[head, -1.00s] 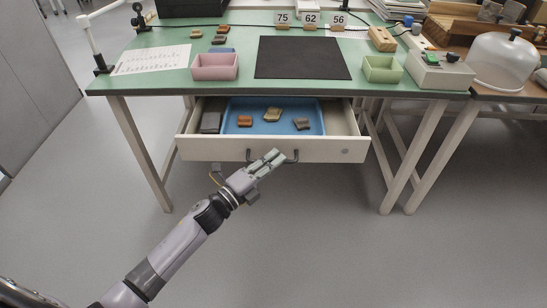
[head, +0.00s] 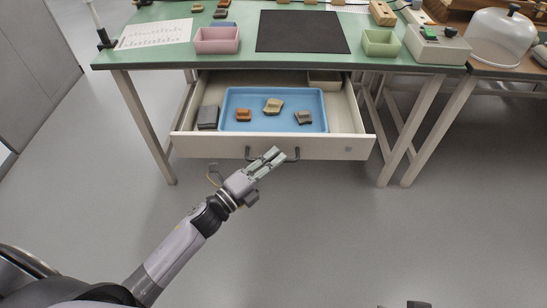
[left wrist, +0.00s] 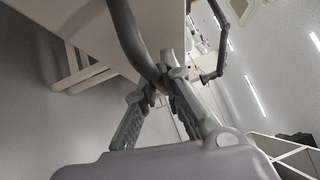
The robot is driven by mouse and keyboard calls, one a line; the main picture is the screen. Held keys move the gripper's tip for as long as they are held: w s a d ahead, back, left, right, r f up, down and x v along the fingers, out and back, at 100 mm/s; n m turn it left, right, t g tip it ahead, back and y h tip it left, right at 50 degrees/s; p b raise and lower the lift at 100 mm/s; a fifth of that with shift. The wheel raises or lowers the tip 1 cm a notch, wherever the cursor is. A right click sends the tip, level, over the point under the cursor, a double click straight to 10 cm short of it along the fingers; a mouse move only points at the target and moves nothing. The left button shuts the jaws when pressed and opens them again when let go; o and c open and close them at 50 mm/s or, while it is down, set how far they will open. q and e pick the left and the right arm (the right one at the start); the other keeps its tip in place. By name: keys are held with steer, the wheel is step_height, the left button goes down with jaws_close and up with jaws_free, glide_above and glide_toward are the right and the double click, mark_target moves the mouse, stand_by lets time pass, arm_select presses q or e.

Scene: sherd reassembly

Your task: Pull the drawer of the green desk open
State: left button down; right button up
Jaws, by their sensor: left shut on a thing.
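The drawer (head: 325,147) of the green desk (head: 165,58) stands well open, its inside showing from above. My left gripper (head: 270,160) is at the drawer front and shut on the dark bar handle (head: 294,156); its fingers hide the middle of the handle. In the left wrist view the dark curved handle (left wrist: 137,45) passes between the fingers (left wrist: 165,100). A small dark part at the bottom edge of the head view may be my right gripper; its fingers cannot be made out.
A blue tray (head: 245,97) in the drawer holds an orange, a tan and a brown-grey sherd. A grey block (head: 208,117) lies left of it. Pink (head: 217,41) and green (head: 381,43) boxes and a black mat (head: 300,32) are on the desktop. The floor in front is clear.

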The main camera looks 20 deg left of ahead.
arm_select(q)
steer(key=c, duration=1.7)
jaws_free()
steer(key=v, duration=1.2)
